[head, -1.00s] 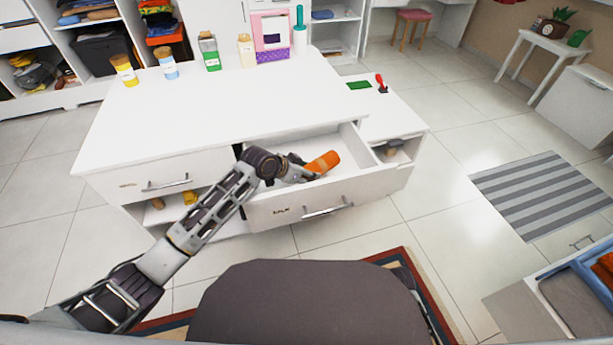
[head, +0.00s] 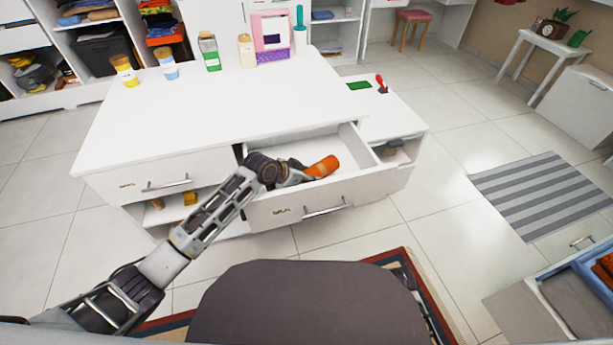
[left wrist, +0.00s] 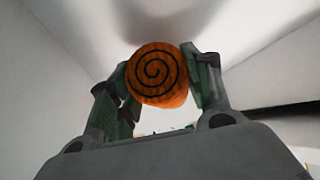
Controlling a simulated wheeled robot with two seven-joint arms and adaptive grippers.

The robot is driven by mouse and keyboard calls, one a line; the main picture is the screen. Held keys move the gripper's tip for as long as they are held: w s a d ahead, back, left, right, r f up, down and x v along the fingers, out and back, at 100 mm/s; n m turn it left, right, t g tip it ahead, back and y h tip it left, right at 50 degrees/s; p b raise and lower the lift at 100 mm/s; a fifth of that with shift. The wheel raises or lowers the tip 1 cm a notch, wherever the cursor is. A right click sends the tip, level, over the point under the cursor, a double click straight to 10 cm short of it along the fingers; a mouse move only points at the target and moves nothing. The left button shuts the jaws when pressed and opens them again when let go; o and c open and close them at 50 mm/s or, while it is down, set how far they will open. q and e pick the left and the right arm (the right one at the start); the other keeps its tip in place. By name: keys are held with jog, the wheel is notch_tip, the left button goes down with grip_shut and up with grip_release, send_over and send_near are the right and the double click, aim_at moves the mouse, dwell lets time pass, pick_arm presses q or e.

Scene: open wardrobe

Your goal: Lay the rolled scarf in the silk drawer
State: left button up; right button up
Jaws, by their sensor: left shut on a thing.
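The rolled scarf (head: 322,167) is an orange roll, held at the open drawer (head: 350,190) in the front of the white island. My left gripper (head: 303,170) is shut on the scarf, inside the drawer opening. In the left wrist view the scarf (left wrist: 157,75) shows its round end with a dark spiral, pinched between the two fingers of the left gripper (left wrist: 160,85). White drawer surfaces surround it there. I cannot tell whether the scarf touches the drawer floor. My right gripper is not in view.
The island top (head: 220,115) is mostly clear, with several bottles and a pink-framed box (head: 271,35) along its back edge. A small compartment (head: 395,150) lies right of the drawer. Another drawer unit (head: 560,290) with a blue tray stands at the lower right.

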pick_arm(q)
jog(key=shift+f, duration=0.1)
jog(key=o, duration=1)
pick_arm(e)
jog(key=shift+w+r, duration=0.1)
pick_arm(q)
jog(key=shift+r, duration=0.65)
jog(key=shift+s+a+r, duration=0.15)
jog(key=shift+a+r, duration=0.05)
jog(key=shift+r, duration=0.05)
jog(key=p+v, duration=0.2)
jog(key=v, duration=0.4)
jog(key=shift+s+a+r, duration=0.2)
jog(key=shift+r, duration=0.05)
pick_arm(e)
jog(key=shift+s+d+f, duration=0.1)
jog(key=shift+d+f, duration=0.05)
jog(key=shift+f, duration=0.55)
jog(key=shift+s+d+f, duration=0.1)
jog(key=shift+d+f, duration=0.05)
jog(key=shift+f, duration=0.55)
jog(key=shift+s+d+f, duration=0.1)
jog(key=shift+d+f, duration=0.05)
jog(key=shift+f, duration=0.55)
